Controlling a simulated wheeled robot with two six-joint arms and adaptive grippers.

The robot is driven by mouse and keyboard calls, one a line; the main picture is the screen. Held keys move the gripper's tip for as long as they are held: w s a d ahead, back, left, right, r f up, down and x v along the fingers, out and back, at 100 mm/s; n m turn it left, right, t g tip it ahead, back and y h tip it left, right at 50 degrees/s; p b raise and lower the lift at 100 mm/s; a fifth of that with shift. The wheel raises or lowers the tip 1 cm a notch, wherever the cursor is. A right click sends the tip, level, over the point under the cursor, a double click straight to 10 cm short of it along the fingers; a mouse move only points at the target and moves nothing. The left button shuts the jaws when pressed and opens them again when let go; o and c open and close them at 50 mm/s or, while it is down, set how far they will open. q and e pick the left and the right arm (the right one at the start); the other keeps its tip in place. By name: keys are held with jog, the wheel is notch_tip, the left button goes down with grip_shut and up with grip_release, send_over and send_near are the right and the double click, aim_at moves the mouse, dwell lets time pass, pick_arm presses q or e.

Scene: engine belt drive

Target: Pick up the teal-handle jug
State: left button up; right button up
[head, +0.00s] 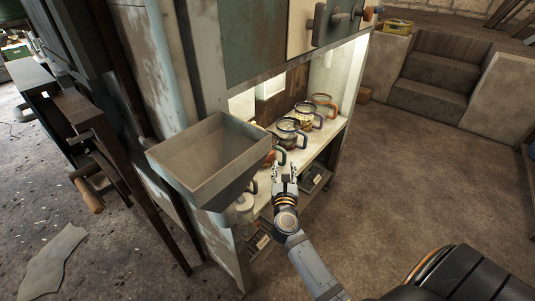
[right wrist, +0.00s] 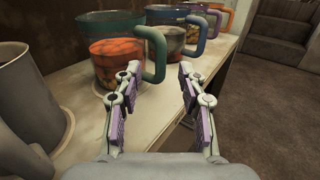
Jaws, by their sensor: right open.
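The teal-handle jug (right wrist: 112,62) stands upright on the shelf, a clear jug with orange contents and a thick teal handle (right wrist: 156,58) facing my right gripper. In the head view its handle (head: 281,156) shows just beyond the fingers, and much of its body is hidden behind the hopper. My right gripper (right wrist: 160,72) is open and empty. The handle appears between the two fingertips in the wrist view, nearer the left one; I cannot tell whether it is inside the jaws or just beyond them. My right gripper (head: 284,170) is at the shelf's front edge. My left gripper is not in view.
Jugs with blue (head: 301,138) and orange (head: 333,108) handles stand farther along the shelf (right wrist: 80,128). A grey vessel (right wrist: 30,95) stands close on the left. A metal hopper (head: 205,160) juts out left of the gripper. Open floor lies right.

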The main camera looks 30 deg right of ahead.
aim_at(284, 160)
jog(key=x, duration=0.4)
jog(key=shift+w+f, duration=0.1)
jog(key=shift+f, duration=0.1)
jog(key=shift+c, duration=0.3)
grip_shut()
